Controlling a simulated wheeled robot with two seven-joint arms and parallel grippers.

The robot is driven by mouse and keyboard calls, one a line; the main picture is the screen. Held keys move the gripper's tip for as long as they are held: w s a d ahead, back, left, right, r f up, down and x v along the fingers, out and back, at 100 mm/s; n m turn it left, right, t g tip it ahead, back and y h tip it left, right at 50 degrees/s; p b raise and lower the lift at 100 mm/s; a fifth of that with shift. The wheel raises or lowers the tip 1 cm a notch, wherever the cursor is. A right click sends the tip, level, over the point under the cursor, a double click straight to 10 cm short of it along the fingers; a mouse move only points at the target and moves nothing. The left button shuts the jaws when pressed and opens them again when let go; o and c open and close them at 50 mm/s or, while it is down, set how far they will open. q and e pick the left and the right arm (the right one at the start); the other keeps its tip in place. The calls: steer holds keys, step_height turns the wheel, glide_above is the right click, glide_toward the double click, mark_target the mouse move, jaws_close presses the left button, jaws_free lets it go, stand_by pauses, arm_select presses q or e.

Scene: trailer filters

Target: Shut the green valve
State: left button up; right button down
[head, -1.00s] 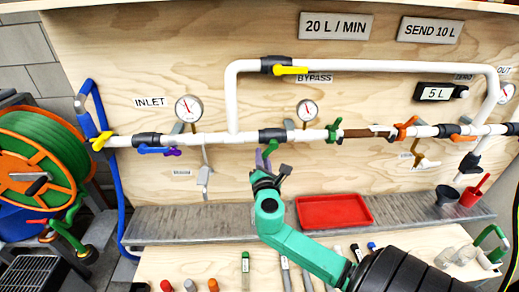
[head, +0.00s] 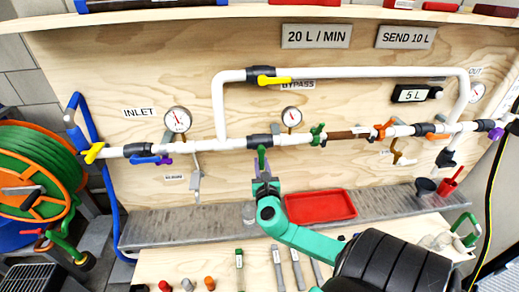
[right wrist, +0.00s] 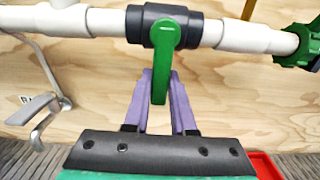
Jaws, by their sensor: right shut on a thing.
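The green valve's lever (head: 262,158) hangs from a dark valve body (head: 263,141) on the white main pipe, left of the middle gauge. In the right wrist view, the green lever (right wrist: 161,60) points nearly straight down, across the pipe. My right gripper (head: 263,172) comes from below. In the right wrist view, the purple fingers of my right gripper (right wrist: 159,95) stand on either side of the lever's lower end and are shut on it. My left gripper is not in view.
A second green handle (head: 317,135) sits farther right on the pipe. A red tray (head: 320,207) lies on the grey ledge below. A yellow bypass lever (head: 273,80) is above, and a blue lever (head: 143,160) is to the left. Several tools lie on the bench in front.

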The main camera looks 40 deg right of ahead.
steer(key=shift+f, duration=0.15)
steer(key=c, duration=0.7)
jaws_free()
steer(key=shift+c, duration=0.2)
steer(key=shift+s, duration=0.1)
steer(key=b+v, duration=0.3)
steer(key=v, duration=1.1)
steer(key=shift+s+a, duration=0.15)
